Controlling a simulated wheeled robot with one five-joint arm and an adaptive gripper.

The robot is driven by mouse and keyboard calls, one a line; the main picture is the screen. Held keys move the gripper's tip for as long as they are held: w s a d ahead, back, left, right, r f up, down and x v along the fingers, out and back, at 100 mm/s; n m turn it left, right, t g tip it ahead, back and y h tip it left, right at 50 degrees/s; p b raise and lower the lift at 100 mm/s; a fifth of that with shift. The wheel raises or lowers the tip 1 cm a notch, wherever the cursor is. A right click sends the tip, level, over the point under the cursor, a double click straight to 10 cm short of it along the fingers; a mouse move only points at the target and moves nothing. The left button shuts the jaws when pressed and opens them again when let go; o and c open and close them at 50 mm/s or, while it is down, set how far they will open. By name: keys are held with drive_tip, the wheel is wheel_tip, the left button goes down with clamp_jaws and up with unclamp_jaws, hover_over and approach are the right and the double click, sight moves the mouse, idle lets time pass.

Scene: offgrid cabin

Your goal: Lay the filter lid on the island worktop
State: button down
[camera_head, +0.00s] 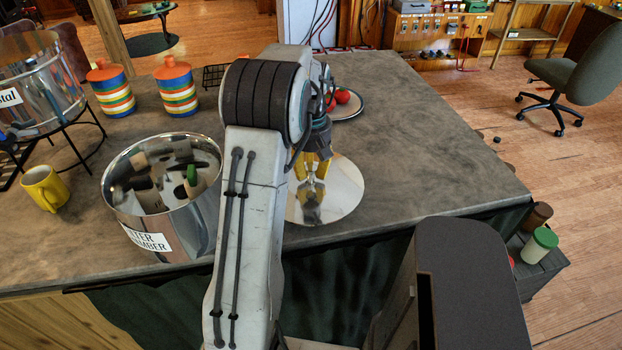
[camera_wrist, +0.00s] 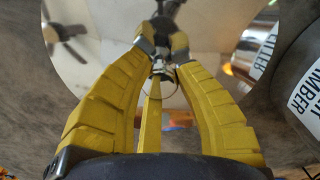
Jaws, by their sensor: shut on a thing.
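The filter lid (camera_head: 347,192) is a round, mirror-like metal disc. It lies level on or just above the grey island worktop (camera_head: 440,150), close to the front edge; I cannot tell whether it touches. My gripper (camera_head: 313,192) points down at the lid's middle, partly hidden behind my arm. In the wrist view, my yellow fingers (camera_wrist: 162,42) are closed on the small knob at the centre of the lid (camera_wrist: 105,22). The lid mirrors the fingers and room.
The open steel filter chamber (camera_head: 165,215) stands left of the lid. A plate with red tomatoes (camera_head: 343,97) is behind it. Striped canisters (camera_head: 176,88), a yellow mug (camera_head: 45,187) and a steel vessel on a stand (camera_head: 40,80) are left. The worktop's right side is clear.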

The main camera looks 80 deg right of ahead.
sight(311, 178)
drive_tip(key=shift+f, duration=1.75)
drive_tip(key=shift+f, duration=0.15)
drive_tip(key=c, duration=1)
unclamp_jaws()
wheel_tip(311, 178, up, 12)
drive_tip(key=shift+f+p, duration=0.1)
drive_tip(key=shift+p, duration=0.25)
drive_tip(key=shift+r, duration=0.25)
